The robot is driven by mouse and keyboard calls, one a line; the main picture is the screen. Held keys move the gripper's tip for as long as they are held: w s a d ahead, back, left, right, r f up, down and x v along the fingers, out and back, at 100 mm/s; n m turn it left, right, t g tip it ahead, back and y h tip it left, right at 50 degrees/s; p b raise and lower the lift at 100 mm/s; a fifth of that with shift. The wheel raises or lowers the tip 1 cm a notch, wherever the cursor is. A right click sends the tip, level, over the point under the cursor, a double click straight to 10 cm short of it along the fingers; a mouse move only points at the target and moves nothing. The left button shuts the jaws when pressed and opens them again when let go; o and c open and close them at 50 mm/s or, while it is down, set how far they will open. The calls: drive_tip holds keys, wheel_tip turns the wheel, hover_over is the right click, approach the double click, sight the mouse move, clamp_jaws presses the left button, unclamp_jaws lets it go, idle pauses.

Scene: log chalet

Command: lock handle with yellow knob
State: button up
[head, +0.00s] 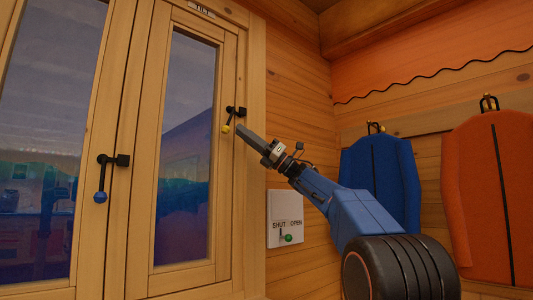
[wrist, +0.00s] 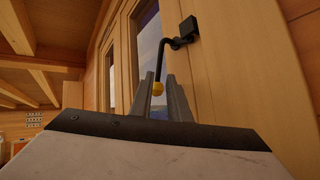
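The handle with the yellow knob (head: 225,129) is on the right window's frame. Its black rod hangs down, slightly tilted, from a dark mount (head: 236,111) at the frame's right side. My gripper (head: 241,131) is just right of the knob in the head view, apparently with a small gap to it. In the wrist view the yellow knob (wrist: 158,89) shows in line with the space between my two grey fingers (wrist: 163,88), which are apart. Nothing is held.
A second handle with a blue knob (head: 100,197) hangs on the left window. A SHUT/OPEN panel (head: 285,217) with a green-knobbed lever is on the wall below my arm. Blue (head: 381,180) and orange (head: 490,195) garments hang at the right.

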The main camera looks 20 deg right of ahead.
drive_tip(key=v, duration=1)
drive_tip(key=shift+d+f, duration=0.25)
drive_tip(key=shift+d, duration=0.05)
drive_tip(key=shift+c, duration=0.2)
